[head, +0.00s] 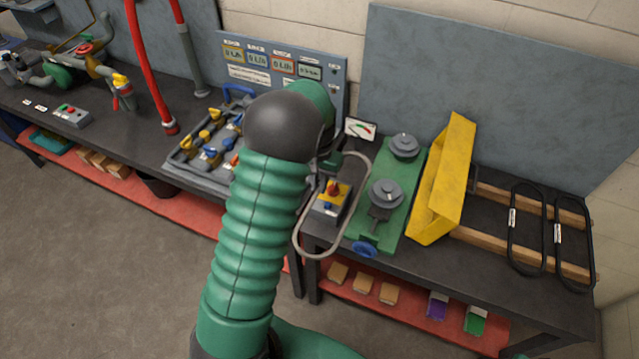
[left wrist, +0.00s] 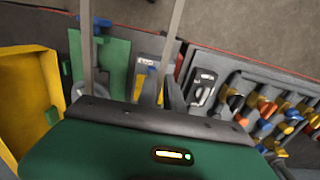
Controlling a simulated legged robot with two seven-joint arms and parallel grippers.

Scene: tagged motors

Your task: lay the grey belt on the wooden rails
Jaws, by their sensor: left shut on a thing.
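The grey belt (head: 362,202) is a long closed loop, held in the air in front of the green pulley unit. It also shows in the left wrist view as two pale strands, one of them the right strand (left wrist: 172,45). My left gripper (head: 331,157) is shut on the belt near its upper end, mostly hidden behind my green arm. The wooden rails (head: 489,236) lie on the right part of the bench. Two black belts (head: 511,245) with white tags lie across them. My right gripper is in neither view.
A yellow guard (head: 446,185) stands upright between the green pulley unit (head: 407,183) and the rails. A grey box with a red and yellow switch (head: 331,201) is beside the belt. A grey panel (head: 490,105) stands behind the bench.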

